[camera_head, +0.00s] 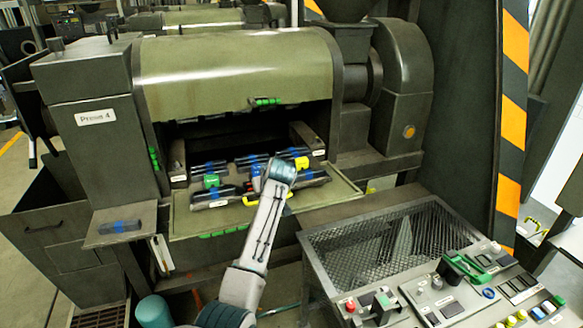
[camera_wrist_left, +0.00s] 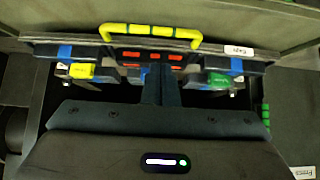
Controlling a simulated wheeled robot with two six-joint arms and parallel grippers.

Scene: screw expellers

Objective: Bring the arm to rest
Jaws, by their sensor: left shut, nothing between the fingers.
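My left arm rises from the bottom of the head view, its grey wrist (camera_head: 280,170) in front of the open mouth of a green press (camera_head: 235,75). My left gripper (camera_wrist_left: 152,78) shows in the left wrist view, shut and empty, with dark fingers close together. It is over or near a tray with a yellow handle (camera_wrist_left: 150,31); the gap between them is hard to judge. In the head view my arm hides the fingertips and part of the tray. My right gripper is in neither view.
Dark bars with blue, green and yellow (camera_head: 301,163) parts lie in the press mouth. A fold-down green flap (camera_head: 335,190) is below them. A side shelf (camera_head: 95,232) holds one dark bar. A mesh guard (camera_head: 375,245) and control panel (camera_head: 470,290) stand at right.

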